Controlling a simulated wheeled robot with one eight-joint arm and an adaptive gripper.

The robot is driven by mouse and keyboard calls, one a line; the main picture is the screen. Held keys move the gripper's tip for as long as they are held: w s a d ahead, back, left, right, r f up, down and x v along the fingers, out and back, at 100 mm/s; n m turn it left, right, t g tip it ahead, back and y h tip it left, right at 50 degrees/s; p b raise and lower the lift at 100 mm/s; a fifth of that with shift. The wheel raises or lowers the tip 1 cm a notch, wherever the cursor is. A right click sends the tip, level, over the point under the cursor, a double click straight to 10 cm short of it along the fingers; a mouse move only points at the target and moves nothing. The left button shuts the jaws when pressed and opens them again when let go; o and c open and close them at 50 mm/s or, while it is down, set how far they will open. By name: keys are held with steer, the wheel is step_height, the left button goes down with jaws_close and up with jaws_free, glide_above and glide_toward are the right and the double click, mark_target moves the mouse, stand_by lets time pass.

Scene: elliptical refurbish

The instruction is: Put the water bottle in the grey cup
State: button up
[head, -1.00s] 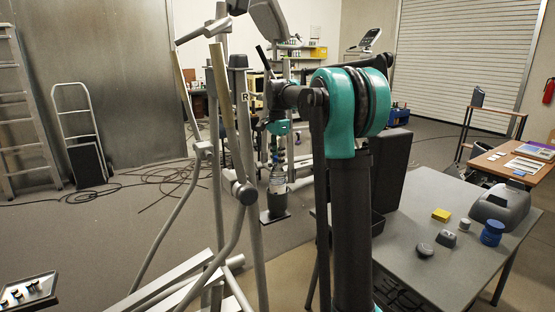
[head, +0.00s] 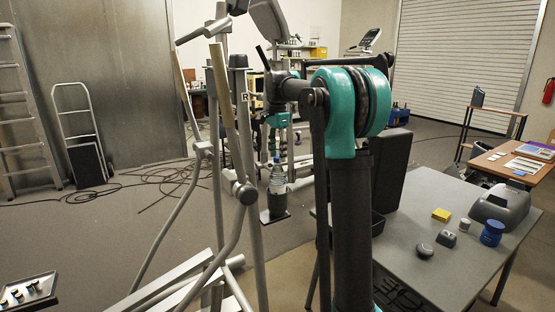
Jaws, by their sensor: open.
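The water bottle (head: 277,176) is clear with a blue cap and a pale label. It stands upright with its lower part hidden inside the dark grey cup (head: 273,204), which is mounted beside the elliptical's upright. My gripper (head: 276,145) is open, above the bottle cap and apart from it. Its fingers are small and dark in this view, below a teal wrist part.
The elliptical's grey bars and handles (head: 222,85) stand close on the left. A grey table (head: 412,213) on the right holds a yellow block (head: 441,215), a blue container (head: 491,233) and several grey parts. Cables (head: 165,178) lie on the floor.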

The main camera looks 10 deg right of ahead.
step_height(320, 180, up, 10)
steer(key=shift+f, duration=0.15)
stand_by(0.4)
